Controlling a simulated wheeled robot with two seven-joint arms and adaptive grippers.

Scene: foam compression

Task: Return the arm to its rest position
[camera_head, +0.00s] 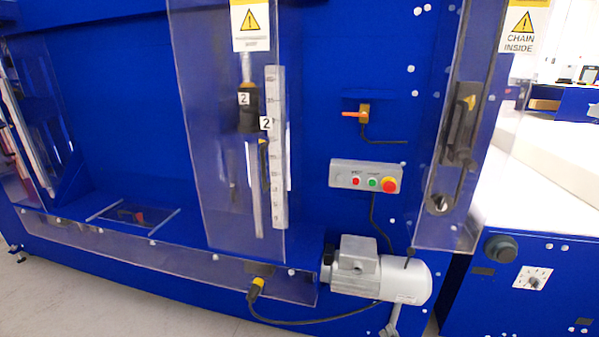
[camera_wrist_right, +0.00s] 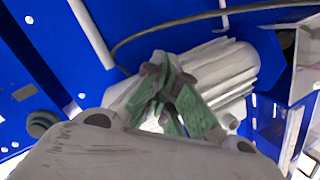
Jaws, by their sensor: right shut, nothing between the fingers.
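My right gripper (camera_wrist_right: 167,84) shows in the right wrist view, with green pads on its fingers. The fingers are shut with nothing between them. Behind it in that view is the silver-grey motor (camera_wrist_right: 225,68) of the blue machine; I cannot tell how far apart they are. In the head view the motor (camera_head: 375,276) sits at the machine's lower front. No clear view of the right gripper shows there; only a small grey part at the bottom edge below the motor may be mine. My left gripper is in neither view.
The blue machine (camera_head: 120,110) fills most of the head view. A grey control box (camera_head: 366,176) with red and green buttons is on its front. Clear guards (camera_head: 215,150) cover parts. A black cable (camera_head: 310,321) runs below the motor. Light floor (camera_head: 75,305) is free at lower left.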

